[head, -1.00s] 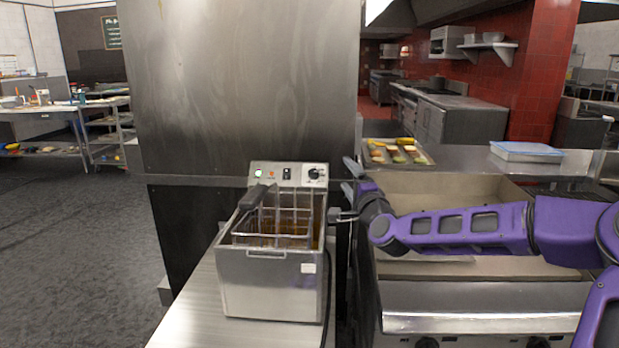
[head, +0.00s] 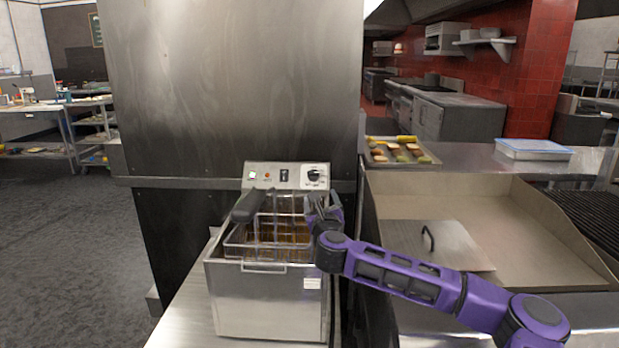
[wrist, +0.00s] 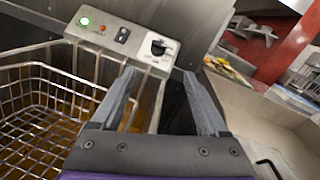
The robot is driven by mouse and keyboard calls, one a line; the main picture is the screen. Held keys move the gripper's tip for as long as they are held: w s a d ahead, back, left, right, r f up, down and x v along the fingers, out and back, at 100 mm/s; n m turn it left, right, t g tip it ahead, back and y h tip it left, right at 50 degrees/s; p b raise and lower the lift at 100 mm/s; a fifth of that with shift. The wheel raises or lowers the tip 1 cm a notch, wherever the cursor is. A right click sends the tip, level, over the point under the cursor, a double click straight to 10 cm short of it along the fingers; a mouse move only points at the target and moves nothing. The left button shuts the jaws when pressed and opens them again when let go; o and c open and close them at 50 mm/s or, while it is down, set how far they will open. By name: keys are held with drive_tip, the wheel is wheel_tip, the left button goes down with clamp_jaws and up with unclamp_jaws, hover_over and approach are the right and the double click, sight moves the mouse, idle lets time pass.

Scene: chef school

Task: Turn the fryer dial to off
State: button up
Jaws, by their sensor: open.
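The fryer (head: 262,300) is a steel box on a counter, with a wire basket (head: 265,235) over brown oil. Its upright back panel holds a black dial (head: 314,175) on a white plate at the right end. In the wrist view the dial (wrist: 158,47) is ahead of my gripper, beyond the fingertips. My gripper (head: 318,202) is just below the dial in the head view, over the fryer's right side. In the wrist view my gripper (wrist: 165,82) is open and empty, its two fingers spread. A green light (wrist: 84,21) glows on the panel's left end.
A griddle (head: 500,210) with a handled steel lid (head: 455,245) stands to the right. A food tray (head: 400,152) and a blue-lidded container (head: 533,149) sit behind it. A steel wall (head: 230,90) rises behind the fryer.

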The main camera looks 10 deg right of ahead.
sight(314, 175)
drive_tip(key=w, duration=1.1)
drive_tip(key=w+d, duration=0.1)
drive_tip(key=w, duration=0.5)
drive_tip(key=shift+w+f, duration=0.25)
clamp_jaws()
